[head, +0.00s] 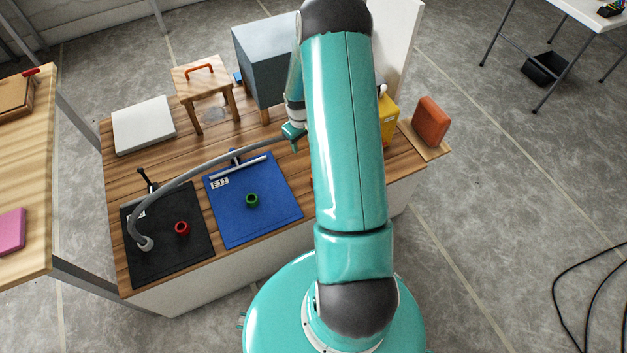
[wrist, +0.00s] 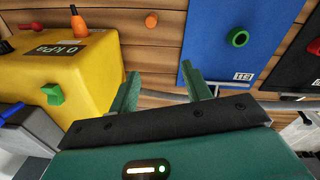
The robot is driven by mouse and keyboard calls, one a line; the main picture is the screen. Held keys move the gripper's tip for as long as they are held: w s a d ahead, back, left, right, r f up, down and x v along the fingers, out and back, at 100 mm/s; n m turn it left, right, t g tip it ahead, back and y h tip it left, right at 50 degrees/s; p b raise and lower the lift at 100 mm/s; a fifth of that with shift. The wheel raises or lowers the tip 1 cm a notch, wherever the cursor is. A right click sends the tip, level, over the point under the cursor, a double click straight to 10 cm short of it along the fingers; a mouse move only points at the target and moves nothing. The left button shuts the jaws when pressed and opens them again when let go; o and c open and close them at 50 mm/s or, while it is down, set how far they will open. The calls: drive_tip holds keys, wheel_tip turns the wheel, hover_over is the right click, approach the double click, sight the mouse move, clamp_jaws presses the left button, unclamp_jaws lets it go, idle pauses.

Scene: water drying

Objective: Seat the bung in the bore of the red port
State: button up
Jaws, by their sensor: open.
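The red port (head: 182,228) is a small red ring on the black mat (head: 165,267) at the front left; in the wrist view its red edge (wrist: 314,46) shows at the right border. A small orange-red round piece (wrist: 151,20), which may be the bung, lies on the wooden top in the wrist view. In the head view my arm largely hides that spot. My gripper (head: 294,146) hangs above the worktop behind the blue mat, apart from the port. In the wrist view my gripper (wrist: 166,95) has its fingers spread, with nothing held between them.
A grey hose (head: 185,179) arches from the black mat towards my gripper and passes beyond the fingers. A green ring (head: 252,200) sits on the blue mat (head: 281,207). A yellow gauge box (wrist: 65,80) stands beside the gripper. A stool (head: 200,84) and grey box (head: 265,63) stand behind.

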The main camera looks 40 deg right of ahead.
drive_tip(key=f, duration=0.5)
drive_tip(key=s+d+f, duration=0.1)
drive_tip(key=f, duration=0.5)
drive_tip(key=s+d+f, duration=0.1)
drive_tip(key=f, duration=0.4)
drive_tip(key=shift+s+f, duration=0.2)
drive_tip(key=shift+s, duration=0.05)
drive_tip(key=f, duration=0.5)
drive_tip(key=shift+s+d+f, duration=0.15)
drive_tip(key=shift+d+f, duration=0.05)
drive_tip(key=shift+f, duration=0.15)
clamp_jaws()
